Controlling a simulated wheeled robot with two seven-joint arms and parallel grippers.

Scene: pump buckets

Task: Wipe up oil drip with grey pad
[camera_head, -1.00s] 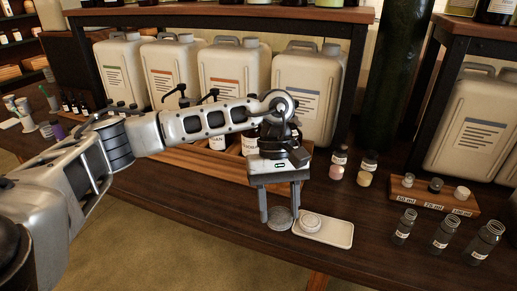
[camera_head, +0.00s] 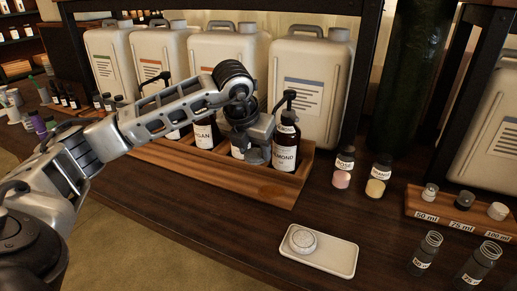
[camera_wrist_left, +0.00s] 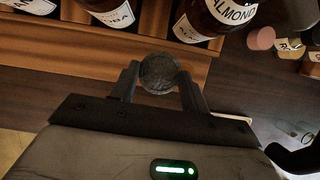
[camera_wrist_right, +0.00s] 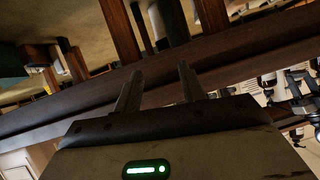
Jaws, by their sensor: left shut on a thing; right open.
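My left gripper (camera_head: 256,152) is at the wooden bottle crate, beside the almond bottle (camera_head: 286,142). In the left wrist view it is shut on a round grey pad (camera_wrist_left: 158,73), held between the fingertips near the crate's front board. A pale round piece (camera_head: 302,240) sits on a cream tray (camera_head: 336,262) at the front of the bench. My right gripper (camera_wrist_right: 160,70) is open and empty, away from the bench top.
The wooden crate (camera_head: 252,184) holds several dark pump bottles. Large white canisters (camera_head: 312,88) stand behind it. Pink (camera_head: 342,178) and yellow (camera_head: 376,187) small bottles stand to its right. A cap rack (camera_head: 455,215) and empty bottles (camera_head: 426,253) are at the right.

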